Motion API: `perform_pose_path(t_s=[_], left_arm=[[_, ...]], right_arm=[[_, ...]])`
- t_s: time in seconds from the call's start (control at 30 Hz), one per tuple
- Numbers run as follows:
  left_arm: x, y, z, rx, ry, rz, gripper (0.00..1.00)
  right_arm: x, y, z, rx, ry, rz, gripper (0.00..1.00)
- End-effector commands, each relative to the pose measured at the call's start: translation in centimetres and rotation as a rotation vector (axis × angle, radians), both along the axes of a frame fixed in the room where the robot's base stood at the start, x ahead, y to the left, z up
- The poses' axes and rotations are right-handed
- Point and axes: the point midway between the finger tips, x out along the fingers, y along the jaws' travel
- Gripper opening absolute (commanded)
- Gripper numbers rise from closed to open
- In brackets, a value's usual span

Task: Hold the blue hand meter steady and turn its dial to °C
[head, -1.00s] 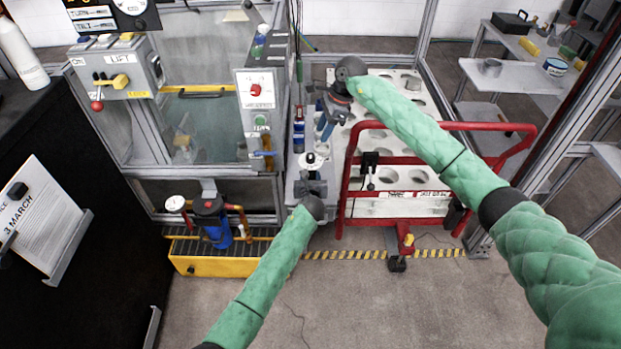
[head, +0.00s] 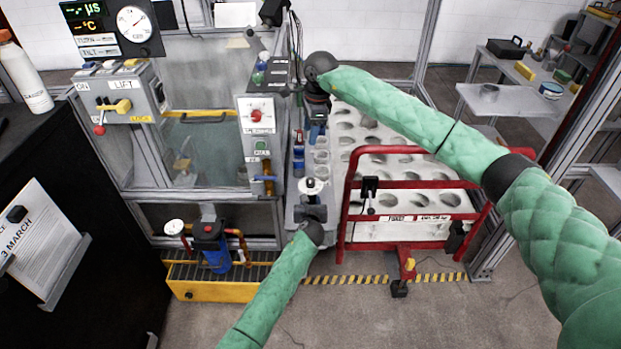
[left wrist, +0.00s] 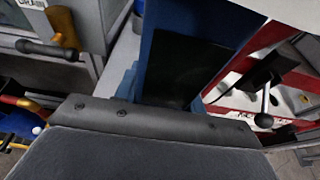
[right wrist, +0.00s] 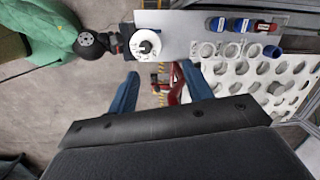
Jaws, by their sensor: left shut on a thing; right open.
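The meter's white round dial face with a black knob (right wrist: 145,43) shows in the right wrist view, and small in the head view (head: 313,186). The meter's blue body with a dark panel (left wrist: 190,50) fills the upper middle of the left wrist view. My left gripper (head: 312,207) is shut on the meter over the grey bench; its fingertips are mostly hidden. My right gripper (head: 317,132) is farther back, above the bench beside the white rack. Its blue fingers stand apart with nothing between them (right wrist: 160,88). The dial's markings are too small to read.
A white rack with round holes (head: 400,165) in a red-framed cart (head: 350,200) stands right of the bench. Several bottles (head: 299,155) and clear cups (head: 321,160) stand on the bench. A control box with a red knob (head: 257,115) is at left.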

Motion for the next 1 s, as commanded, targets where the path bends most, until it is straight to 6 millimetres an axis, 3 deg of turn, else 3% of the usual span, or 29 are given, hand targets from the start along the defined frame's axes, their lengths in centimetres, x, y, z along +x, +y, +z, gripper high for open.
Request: perform_pose_path(t_s=[0.43, 0.7, 1.0], left_arm=[[0.0, 0.0, 0.0, 0.000, 0.000, 0.000, 0.05], [0.0, 0.0, 0.0, 0.000, 0.000, 0.000, 0.05], [0.0, 0.0, 0.0, 0.000, 0.000, 0.000, 0.05]], right_arm=[[-2.3, 0.2, -5.0, -0.107, 0.084, -0.525, 0.50], [-2.5, 0.1, -5.0, -0.098, 0.109, -0.865, 0.50], [-2.5, 0.1, -5.3, -0.092, 0.119, -1.010, 0.50]])
